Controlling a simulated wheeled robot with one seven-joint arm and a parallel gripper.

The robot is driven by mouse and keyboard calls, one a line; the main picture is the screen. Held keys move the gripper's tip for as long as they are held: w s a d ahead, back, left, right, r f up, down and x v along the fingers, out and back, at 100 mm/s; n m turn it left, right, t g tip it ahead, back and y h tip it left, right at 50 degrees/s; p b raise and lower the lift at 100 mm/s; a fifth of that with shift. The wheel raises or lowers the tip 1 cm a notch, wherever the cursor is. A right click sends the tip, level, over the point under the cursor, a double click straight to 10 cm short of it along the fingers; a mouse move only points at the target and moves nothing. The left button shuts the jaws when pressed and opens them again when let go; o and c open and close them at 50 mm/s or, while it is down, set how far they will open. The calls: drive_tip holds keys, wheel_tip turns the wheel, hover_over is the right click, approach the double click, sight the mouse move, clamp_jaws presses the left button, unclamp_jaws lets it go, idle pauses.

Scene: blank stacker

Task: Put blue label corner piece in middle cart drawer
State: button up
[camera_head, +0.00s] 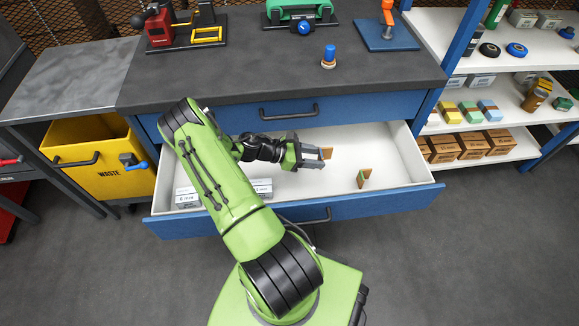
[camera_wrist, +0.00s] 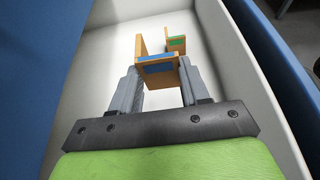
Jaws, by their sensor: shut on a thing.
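The blue label corner piece (camera_wrist: 155,67) is a wooden angle piece with a blue patch, seen in the wrist view between my fingertips. In the head view it is a small brown shape (camera_head: 328,153) at the end of my gripper (camera_head: 322,155). My gripper (camera_wrist: 161,74) is shut on it, inside the open white drawer (camera_head: 395,155) with a blue front. Whether the piece touches the drawer floor I cannot tell. A similar green label corner piece (camera_head: 364,179) stands to the right in the drawer; it also shows in the wrist view (camera_wrist: 177,43).
White boxes (camera_head: 188,197) lie at the drawer's left. A shut blue drawer (camera_head: 225,121) is above, under the dark worktop (camera_head: 260,70). A yellow waste bin (camera_head: 90,165) stands left, shelves (camera_head: 490,105) right. The drawer's right part has bare floor.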

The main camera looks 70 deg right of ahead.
wheel_tip(320, 180, down, 10)
drive_tip(key=b, duration=0.4)
drive_tip(key=shift+f, duration=0.2)
drive_tip(key=o, duration=1)
drive_tip(key=shift+r, duration=0.1)
drive_tip(key=p+v, duration=0.2)
drive_tip(key=v, duration=1)
drive_tip(key=shift+p, duration=0.3)
drive_tip(key=shift+w+r, duration=0.1)
drive_tip(key=shift+r, duration=0.05)
drive_tip(key=w+a+r+m+t+y, duration=0.25)
drive_tip(key=w+a+r+t, duration=0.3)
drive_tip(key=w+r, duration=0.35)
drive_tip(key=a+r+m+t+y, duration=0.25)
drive_tip(key=a+r+t, duration=0.35)
drive_tip(key=a+r, duration=1)
drive_tip(key=s+a+r+t, duration=0.2)
drive_tip(key=s+a, duration=0.1)
drive_tip(key=a, duration=0.1)
drive_tip(key=s+a+r+t+y, duration=0.1)
drive_tip(key=s+a+r, duration=0.2)
drive_tip(key=a, duration=0.1)
drive_tip(key=s+a+r+m+t+y, duration=0.1)
drive_tip(key=s+a+r+t, duration=0.1)
drive_tip(key=s+a+r, duration=0.1)
drive_tip(key=shift+s+a+r+t, duration=0.1)
drive_tip(key=shift+s+a+t, duration=0.25)
drive_tip(key=shift+s+a, duration=0.2)
